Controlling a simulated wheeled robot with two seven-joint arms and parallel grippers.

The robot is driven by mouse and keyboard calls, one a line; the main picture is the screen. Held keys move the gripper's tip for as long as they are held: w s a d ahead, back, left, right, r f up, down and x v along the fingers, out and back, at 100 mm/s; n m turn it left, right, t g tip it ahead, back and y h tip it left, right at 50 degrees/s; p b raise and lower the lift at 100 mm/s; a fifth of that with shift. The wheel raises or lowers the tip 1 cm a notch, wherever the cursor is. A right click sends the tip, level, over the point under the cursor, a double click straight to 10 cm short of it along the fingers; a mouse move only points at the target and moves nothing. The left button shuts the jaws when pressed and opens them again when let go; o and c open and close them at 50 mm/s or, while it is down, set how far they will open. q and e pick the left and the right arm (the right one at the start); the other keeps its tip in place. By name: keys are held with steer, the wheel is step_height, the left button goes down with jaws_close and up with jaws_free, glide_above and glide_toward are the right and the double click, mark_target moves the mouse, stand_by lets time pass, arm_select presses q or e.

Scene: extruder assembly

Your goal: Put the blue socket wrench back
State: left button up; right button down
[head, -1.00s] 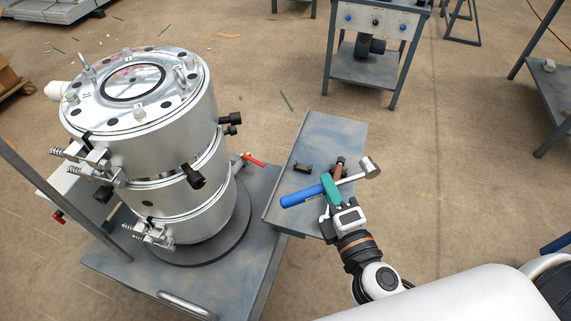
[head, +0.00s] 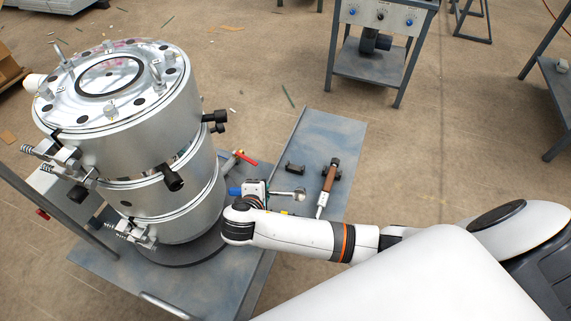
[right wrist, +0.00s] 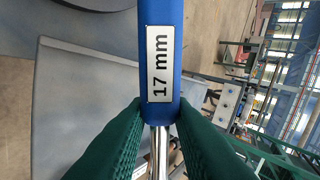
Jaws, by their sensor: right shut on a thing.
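The blue socket wrench is held in my right gripper (head: 257,188). In the head view its blue handle (head: 235,191) pokes out to the left of the gripper, and its silver socket end (head: 299,194) points right. In the right wrist view the blue handle (right wrist: 160,55) carries a "17 mm" label, and the green fingers close around the wrench where the handle meets the silver shaft (right wrist: 158,150). The wrench appears over the near-left part of the blue-grey side table (head: 335,130); its height above it is unclear. My left gripper is not in view.
A brown-handled tool (head: 329,180) and a small black part (head: 296,168) lie on the side table. The big silver cylinder (head: 140,130) stands close to the left, with a red-handled fitting (head: 247,158) near the gripper. The table's far end is clear.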

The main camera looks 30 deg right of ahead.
steer(key=m+g, duration=0.1)
steer(key=w+d+f+m+g, duration=0.1)
steer(key=m, duration=0.1)
steer(key=f+m+g, duration=0.1)
steer(key=g, duration=0.1)
steer(key=shift+w+d+p, duration=0.25)
steer(key=shift+w+p, duration=0.05)
steer(key=shift+w, duration=0.05)
steer(key=d+m+g, duration=0.1)
steer(key=m+g+y, duration=0.1)
steer(key=m, duration=0.1)
steer(key=d+m+g+y, duration=0.1)
steer(key=m, duration=0.1)
steer(key=shift+w+d+f+p, duration=0.2)
steer(key=shift+w+d+p, duration=0.1)
steer(key=shift+w+p, duration=0.1)
steer(key=w+d+r+m+y+p, duration=0.1)
steer(key=d+r+m+y, duration=0.3)
steer(key=m, duration=0.8)
steer(key=shift+w+d+r+y, duration=0.15)
steer(key=shift+r+y, duration=0.05)
steer(key=shift+y, duration=0.1)
steer(key=shift+f+b, duration=0.3)
steer(key=shift+f, duration=3.1)
steer(key=shift+f+b, duration=0.3)
steer(key=shift+f, duration=0.7)
